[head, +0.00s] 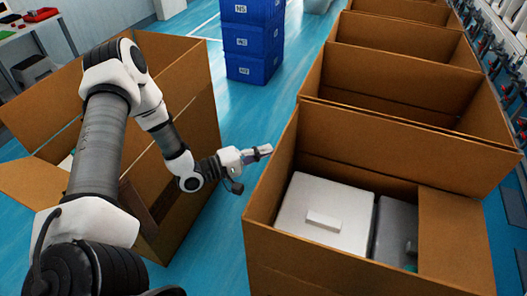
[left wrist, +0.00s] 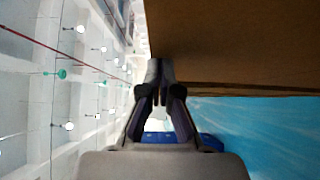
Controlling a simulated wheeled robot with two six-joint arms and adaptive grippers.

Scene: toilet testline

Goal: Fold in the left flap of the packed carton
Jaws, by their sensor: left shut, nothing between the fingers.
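The packed carton (head: 340,275) is at the right of the head view. It holds a white box-like unit (head: 310,198) with a small block on top and a grey item (head: 393,232). Its left flap (head: 275,165) stands up along the left side. A right-hand panel (head: 455,235) lies inward over part of the contents. My left gripper (head: 265,151) is shut and empty, just outside the left flap near its far end. In the left wrist view the closed fingertips (left wrist: 161,75) are beside a cardboard panel (left wrist: 235,45); I cannot tell if they touch. My right gripper is out of view.
Another open carton (head: 190,120) stands at the left, behind my left arm. More open cartons (head: 400,80) line up beyond the packed one. Stacked blue crates (head: 252,42) stand at the back. Blue floor (head: 245,110) is clear between the cartons.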

